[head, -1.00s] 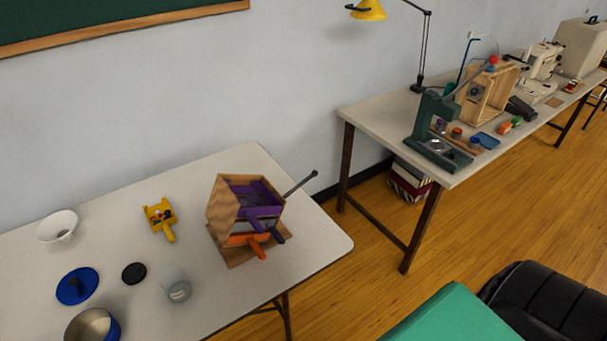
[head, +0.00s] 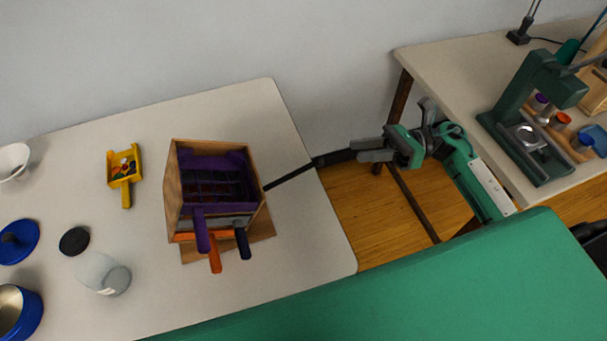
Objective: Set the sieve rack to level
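The sieve rack (head: 186,190) is an open-topped wooden box on a wooden base at the table's right part. Purple, orange and dark blue handles stick out of its front, and a purple sieve tray (head: 215,163) shows inside. The box looks tilted on its base, but the exact angle is hard to judge from above. A dark lever (head: 290,177) with a thick black grip reaches right past the table edge. My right gripper (head: 358,150) is at the grip's outer end, its two fingers apart and pointing left; I cannot tell whether they touch it. My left gripper is not in view.
On the table (head: 300,285) are a yellow scoop (head: 124,168) with small pieces, a clear jar (head: 100,272), a black lid (head: 74,241), a blue lid (head: 18,240), a blue pot (head: 20,312) and a white bowl (head: 12,160). A second table (head: 450,70) holds a green press (head: 535,90).

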